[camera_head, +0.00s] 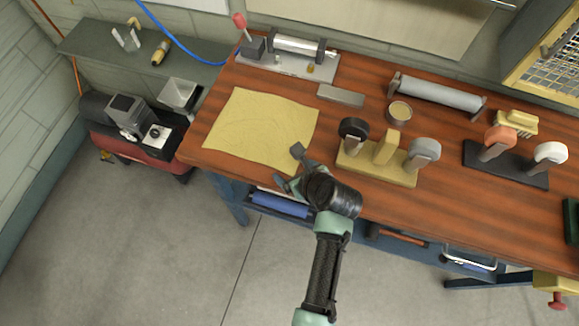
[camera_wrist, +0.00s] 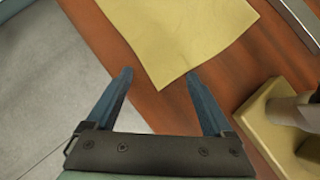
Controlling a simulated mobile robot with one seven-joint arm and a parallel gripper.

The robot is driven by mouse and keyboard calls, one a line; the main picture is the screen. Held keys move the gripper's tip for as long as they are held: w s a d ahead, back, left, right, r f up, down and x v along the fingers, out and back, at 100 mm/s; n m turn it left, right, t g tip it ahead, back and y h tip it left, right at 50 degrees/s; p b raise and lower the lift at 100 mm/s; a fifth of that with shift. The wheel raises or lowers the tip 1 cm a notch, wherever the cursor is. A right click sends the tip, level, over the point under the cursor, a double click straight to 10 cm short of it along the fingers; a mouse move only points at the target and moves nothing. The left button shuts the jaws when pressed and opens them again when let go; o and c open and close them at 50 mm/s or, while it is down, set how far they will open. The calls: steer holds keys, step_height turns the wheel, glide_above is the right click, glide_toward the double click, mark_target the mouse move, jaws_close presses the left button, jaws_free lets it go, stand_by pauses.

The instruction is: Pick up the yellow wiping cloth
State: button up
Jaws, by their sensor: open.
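The yellow wiping cloth (camera_head: 262,128) lies spread flat on the left part of the wooden bench (camera_head: 350,120). In the wrist view the cloth (camera_wrist: 185,35) fills the upper middle, with one corner pointing down between my fingers. My gripper (camera_head: 288,168) is at the bench's front edge, by the cloth's near right corner. In the wrist view my gripper (camera_wrist: 155,92) is open and empty, its two blue-grey fingers apart. The left finger shows over the floor and edge, the right one over the wood. I cannot tell how high the fingertips are above the bench.
A wooden stand with tools (camera_head: 377,162) stands close right of my gripper; its corner shows in the wrist view (camera_wrist: 285,125). A metal plate (camera_head: 340,95) lies right of the cloth. A clamp device (camera_head: 288,58) stands behind it. The floor (camera_head: 150,250) in front is clear.

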jaws_close()
stand_by(0.7)
step_height(320, 180, up, 12)
steer(key=p, duration=1.3)
step_height(320, 180, up, 27)
steer(key=p, duration=0.7)
steer(key=shift+p, duration=0.3)
